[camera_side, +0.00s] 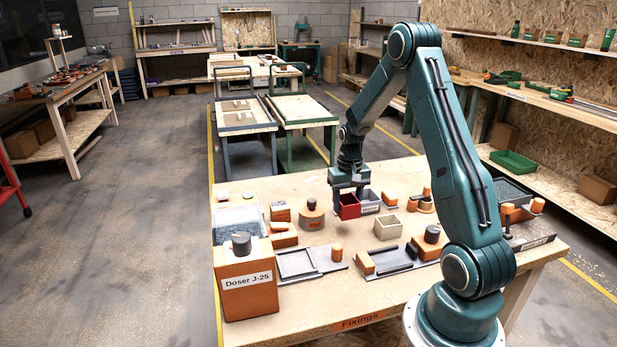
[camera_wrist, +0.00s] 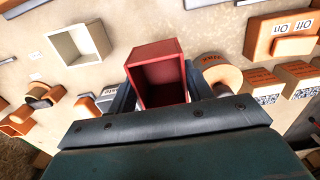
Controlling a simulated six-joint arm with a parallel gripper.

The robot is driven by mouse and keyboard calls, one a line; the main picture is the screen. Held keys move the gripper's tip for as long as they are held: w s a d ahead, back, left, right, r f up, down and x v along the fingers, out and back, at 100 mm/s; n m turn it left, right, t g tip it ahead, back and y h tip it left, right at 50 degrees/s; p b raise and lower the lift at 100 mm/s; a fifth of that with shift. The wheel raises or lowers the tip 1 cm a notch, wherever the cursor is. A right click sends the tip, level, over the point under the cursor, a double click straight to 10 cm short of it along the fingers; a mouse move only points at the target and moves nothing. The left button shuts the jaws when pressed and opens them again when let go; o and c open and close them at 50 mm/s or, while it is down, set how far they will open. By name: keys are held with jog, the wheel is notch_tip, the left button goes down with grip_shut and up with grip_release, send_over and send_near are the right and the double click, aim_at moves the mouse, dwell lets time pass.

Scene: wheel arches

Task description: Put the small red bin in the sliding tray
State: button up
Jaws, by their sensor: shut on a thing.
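The small red bin (camera_side: 349,208) hangs under my gripper (camera_side: 349,190), seemingly just above the table top. In the wrist view the open-topped red bin (camera_wrist: 158,52) sits between the two fingers of my gripper (camera_wrist: 157,92), which are shut on it. A shallow grey tray (camera_side: 297,264) lies on a flat plate at the front left of the bin, with an orange knob (camera_side: 336,252) beside it. A second low grey tray (camera_side: 391,261) lies to its right. I cannot tell for sure which one is the sliding tray.
A grey bin (camera_side: 370,201) stands close to the right of the red bin. A beige bin (camera_side: 388,228) is in front of it, also in the wrist view (camera_wrist: 78,44). An orange round block (camera_side: 312,216) is to the left. The tall Doser J-25 box (camera_side: 247,285) stands at the front left.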

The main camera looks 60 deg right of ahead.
jog(key=shift+f, duration=1)
jog(key=shift+f, duration=2.1)
jog(key=shift+f, duration=0.15)
jog(key=o, duration=0.9)
jog(key=shift+o, duration=0.2)
notch_tip(320, 180, up, 12)
jog(key=shift+r, duration=0.15)
